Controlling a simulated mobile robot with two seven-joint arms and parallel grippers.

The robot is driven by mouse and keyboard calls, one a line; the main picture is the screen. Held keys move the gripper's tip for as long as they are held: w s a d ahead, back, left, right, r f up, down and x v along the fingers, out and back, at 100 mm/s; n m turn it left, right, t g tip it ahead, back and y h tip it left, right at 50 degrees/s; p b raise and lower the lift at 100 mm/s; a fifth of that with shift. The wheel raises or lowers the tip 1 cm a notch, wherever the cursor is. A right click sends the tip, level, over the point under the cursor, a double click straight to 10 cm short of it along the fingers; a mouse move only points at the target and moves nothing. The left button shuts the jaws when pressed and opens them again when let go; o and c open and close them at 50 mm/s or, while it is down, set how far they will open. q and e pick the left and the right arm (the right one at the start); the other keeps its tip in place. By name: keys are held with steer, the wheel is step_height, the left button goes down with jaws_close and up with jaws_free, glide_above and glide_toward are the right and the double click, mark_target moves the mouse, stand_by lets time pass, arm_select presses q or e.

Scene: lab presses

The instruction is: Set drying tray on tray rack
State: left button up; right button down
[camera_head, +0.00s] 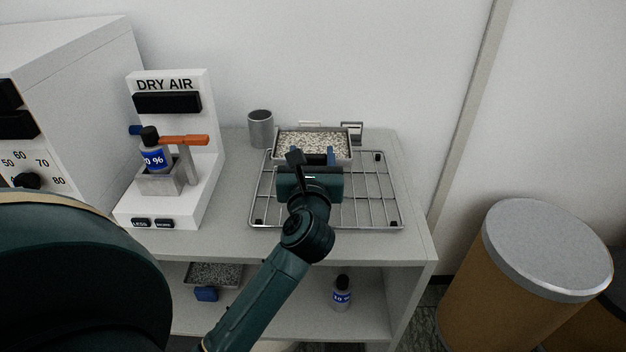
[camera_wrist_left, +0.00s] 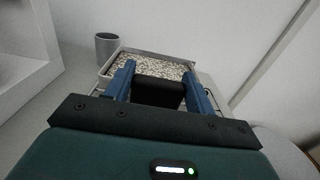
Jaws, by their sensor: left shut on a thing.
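The drying tray (camera_head: 286,144) is a shallow metal tray filled with pale speckled grains. It is at the back of the wire tray rack (camera_head: 370,205), over the rack's rear left part. I cannot tell whether its base touches the wires. My left gripper (camera_head: 313,160) is shut on the tray's near side, where a dark handle shows between its blue fingers in the left wrist view (camera_wrist_left: 158,92). The tray also shows beyond the fingers there (camera_wrist_left: 150,66), looking about level. The arm and gripper hide part of the rack. My right gripper is not in view.
A grey cup (camera_head: 260,129) stands left of the tray. The white DRY AIR stand (camera_head: 185,200) holds a bottle (camera_head: 152,152) further left. On the lower shelf are another tray (camera_head: 215,274) and a bottle (camera_head: 342,292). A drum (camera_head: 530,280) stands right of the bench.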

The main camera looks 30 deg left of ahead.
arm_select(q)
step_height(320, 180, down, 4)
steer(key=shift+f+b, duration=0.1)
steer(key=shift+b, duration=0.45)
steer(key=shift+f, duration=0.15)
